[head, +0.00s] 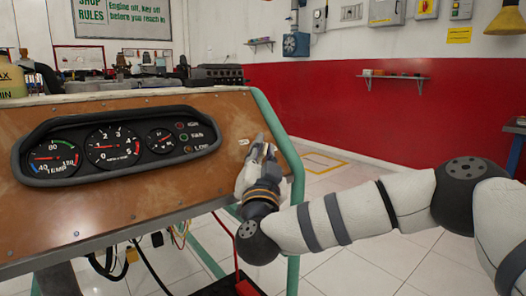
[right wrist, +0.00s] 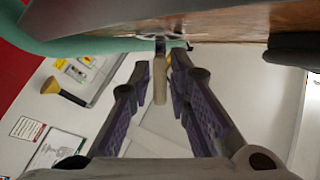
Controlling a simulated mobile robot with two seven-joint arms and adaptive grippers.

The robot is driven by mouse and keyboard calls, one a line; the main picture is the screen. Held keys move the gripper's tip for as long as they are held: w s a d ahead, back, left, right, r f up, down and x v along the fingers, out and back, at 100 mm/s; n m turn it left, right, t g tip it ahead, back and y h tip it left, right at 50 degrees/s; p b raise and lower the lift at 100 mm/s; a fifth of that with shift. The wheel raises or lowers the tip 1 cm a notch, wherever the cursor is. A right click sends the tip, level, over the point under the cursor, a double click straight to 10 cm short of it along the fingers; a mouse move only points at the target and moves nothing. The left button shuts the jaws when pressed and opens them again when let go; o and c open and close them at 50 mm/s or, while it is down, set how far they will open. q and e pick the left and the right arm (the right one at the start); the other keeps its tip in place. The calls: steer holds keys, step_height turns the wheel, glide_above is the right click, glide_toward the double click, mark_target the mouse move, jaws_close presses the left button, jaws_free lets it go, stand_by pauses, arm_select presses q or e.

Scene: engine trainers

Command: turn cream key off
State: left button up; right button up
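The cream key (right wrist: 159,82) sticks out from the panel in the right wrist view, with a dark shank at its base. My right gripper (right wrist: 160,72) has its two purple-padded fingers on either side of the key, with narrow gaps showing, so it looks open around it. In the head view my right gripper (head: 258,148) is at the right end of the brown instrument panel (head: 232,125) and hides the key there. My left gripper is not in view.
A dark gauge cluster (head: 120,140) with several dials and lamps fills the panel's left and middle. A green frame tube (head: 279,135) runs down the panel's right edge, close beside my gripper. Wires hang below. The floor to the right is open.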

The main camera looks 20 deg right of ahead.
jaws_close()
steer(key=shift+y, duration=0.3)
steer(key=shift+r+n+t+y+p, duration=0.1)
steer(key=shift+n+t+y+p, duration=0.5)
steer(key=shift+n, duration=0.4)
steer(key=n+t+y, duration=0.1)
steer(key=n+y, duration=0.2)
steer(key=y, duration=0.1)
steer(key=shift+n+t, duration=0.3)
steer(key=shift+n, duration=0.1)
steer(key=n+y, duration=0.4)
steer(key=y, duration=0.1)
steer(key=shift+p, duration=0.35)
steer(key=shift+n+g+y, duration=0.4)
steer(key=shift+n+y, duration=1.7)
steer(key=shift+y, duration=0.3)
steer(key=shift+n+y, duration=0.3)
steer(key=shift+y, duration=0.1)
